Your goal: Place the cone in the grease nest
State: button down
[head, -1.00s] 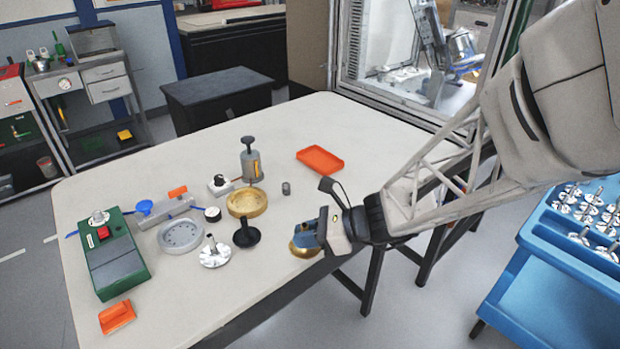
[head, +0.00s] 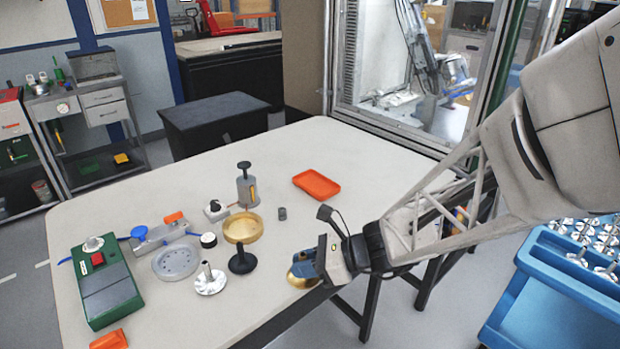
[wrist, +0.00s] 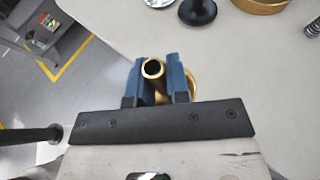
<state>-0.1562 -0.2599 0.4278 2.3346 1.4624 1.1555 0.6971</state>
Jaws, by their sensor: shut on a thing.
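My gripper (head: 304,266) is shut on a brass cone (head: 300,281) by the front edge of the table. In the wrist view, the blue fingers (wrist: 159,82) close on both sides of the cone's hollow stem (wrist: 153,68), with its wider brass base partly hidden behind the right finger. I cannot tell whether the base touches the table. Left of it are a brass round dish (head: 243,227) and a grey round dish with small holes (head: 176,262). I cannot tell for certain which is the grease nest.
A black stemmed piece (head: 242,261) and a silver stemmed piece (head: 210,280) stand between my gripper and the grey dish. A grey plunger canister (head: 247,188), an orange tray (head: 316,184) and a green box (head: 106,285) are also on the table. The table's right part is clear.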

jog(key=w+a+r, duration=0.3)
jog(key=w+a, duration=0.6)
jog(key=w+a+r, duration=0.3)
jog(key=w+a, duration=0.6)
jog(key=w, duration=0.1)
jog(key=shift+a+r, duration=0.1)
jog(key=shift+f, duration=3.1)
jog(key=shift+f, duration=1.9)
jog(key=shift+f, duration=0.15)
